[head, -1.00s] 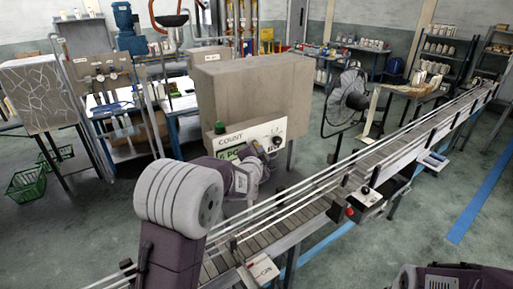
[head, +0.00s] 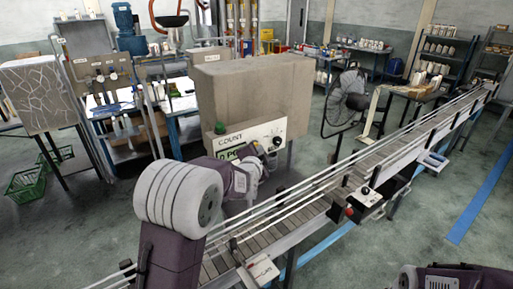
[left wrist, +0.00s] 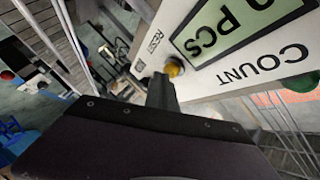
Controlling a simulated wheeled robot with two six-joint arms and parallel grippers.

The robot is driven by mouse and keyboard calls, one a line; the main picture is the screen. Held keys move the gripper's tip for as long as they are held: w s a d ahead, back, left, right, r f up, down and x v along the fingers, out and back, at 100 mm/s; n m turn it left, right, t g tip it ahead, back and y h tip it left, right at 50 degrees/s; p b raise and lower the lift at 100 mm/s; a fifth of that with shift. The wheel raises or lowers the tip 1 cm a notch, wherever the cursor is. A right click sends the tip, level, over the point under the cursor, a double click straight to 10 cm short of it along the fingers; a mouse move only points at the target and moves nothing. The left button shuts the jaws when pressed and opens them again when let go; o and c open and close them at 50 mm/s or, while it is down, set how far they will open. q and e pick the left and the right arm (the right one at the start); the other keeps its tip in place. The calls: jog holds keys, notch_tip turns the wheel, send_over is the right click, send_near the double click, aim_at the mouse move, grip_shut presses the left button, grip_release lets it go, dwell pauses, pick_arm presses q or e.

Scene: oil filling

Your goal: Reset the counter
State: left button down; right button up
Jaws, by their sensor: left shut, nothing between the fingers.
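The counter is a large grey-beige box (head: 255,92) with a white front panel (head: 265,135) marked COUNT, standing behind the conveyor. In the left wrist view its green display (left wrist: 228,25) reads "0 PCS", with the digit partly cut off. A yellow button (left wrist: 175,67) sits beside the RESET label. My left gripper (left wrist: 162,82) is shut and empty, its dark fingertips right at this button and partly overlapping it; I cannot tell whether they touch. In the head view my left arm hides the button and part of the panel. My right gripper is out of view.
The conveyor (head: 325,200) runs diagonally between me and the counter, with side rails. A control box with a red button (head: 349,211) is mounted on its near side. A green knob (head: 220,128) sits at the panel's left. A fan (head: 345,98) stands right of the counter.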

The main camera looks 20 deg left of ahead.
pick_arm(q)
jog(key=shift+s+d, duration=0.45)
jog(key=shift+d, duration=0.1)
jog(key=shift+s+d+p, duration=0.3)
jog(key=shift+s+d, duration=0.5)
jog(key=shift+d, duration=0.2)
jog(key=shift+s+d+p, duration=0.25)
jog(key=shift+s+d, duration=0.5)
jog(key=shift+d, duration=0.2)
